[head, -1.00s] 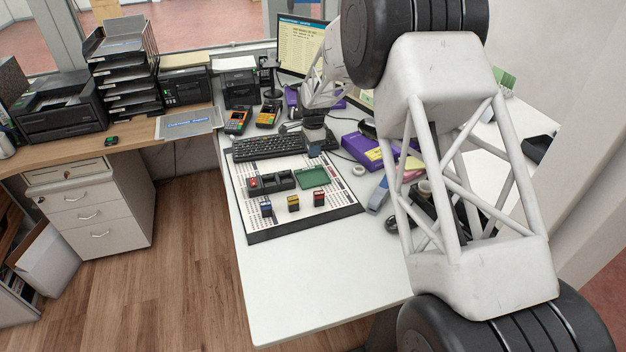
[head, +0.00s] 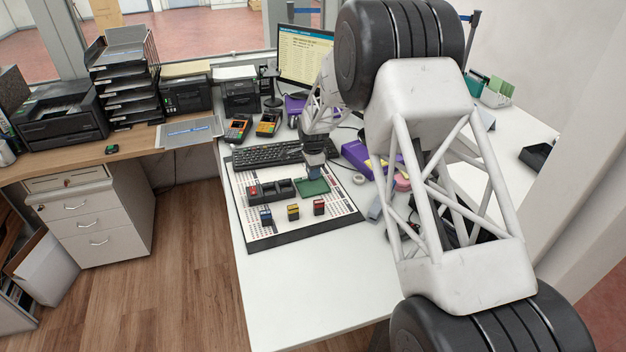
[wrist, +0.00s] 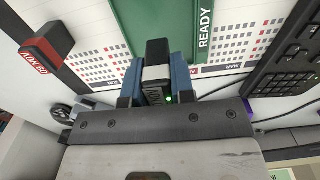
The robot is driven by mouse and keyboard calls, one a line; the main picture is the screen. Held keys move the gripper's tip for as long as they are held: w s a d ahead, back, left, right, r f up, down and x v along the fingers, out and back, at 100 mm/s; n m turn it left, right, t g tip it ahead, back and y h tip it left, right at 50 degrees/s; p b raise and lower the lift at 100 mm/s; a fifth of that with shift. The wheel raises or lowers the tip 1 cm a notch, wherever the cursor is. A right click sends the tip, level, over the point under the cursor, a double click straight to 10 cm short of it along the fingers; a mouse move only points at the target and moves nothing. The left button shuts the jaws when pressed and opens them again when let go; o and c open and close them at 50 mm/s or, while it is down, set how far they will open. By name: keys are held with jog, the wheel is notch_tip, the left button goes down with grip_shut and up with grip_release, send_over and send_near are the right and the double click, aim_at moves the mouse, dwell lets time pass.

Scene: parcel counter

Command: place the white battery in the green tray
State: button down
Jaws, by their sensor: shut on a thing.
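My gripper (wrist: 157,78) is shut on the white battery (wrist: 156,72), a dark block with a white band, held between the two blue fingers in the wrist view. The green tray (wrist: 130,22), marked READY, lies just beyond the fingers, and the battery's far end overlaps it in that view. In the head view my gripper (head: 315,161) points down at the back edge of the green tray (head: 316,187). The battery is hard to make out there. I cannot tell whether it touches the tray.
A black charger (head: 283,187) holding a red battery stands left of the tray. Blue (head: 265,217), yellow (head: 293,212) and red (head: 319,207) batteries stand in front on the printed mat (head: 275,233). A keyboard (head: 262,154) lies behind. The front desk is clear.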

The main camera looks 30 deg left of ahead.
jog(key=shift+f, duration=0.1)
jog(key=shift+f, duration=1.75)
jog(key=shift+f, duration=0.1)
jog(key=c, duration=1)
grip_release()
jog(key=shift+o, duration=0.2)
notch_tip(320, 180, up, 12)
jog(key=shift+r, duration=0.1)
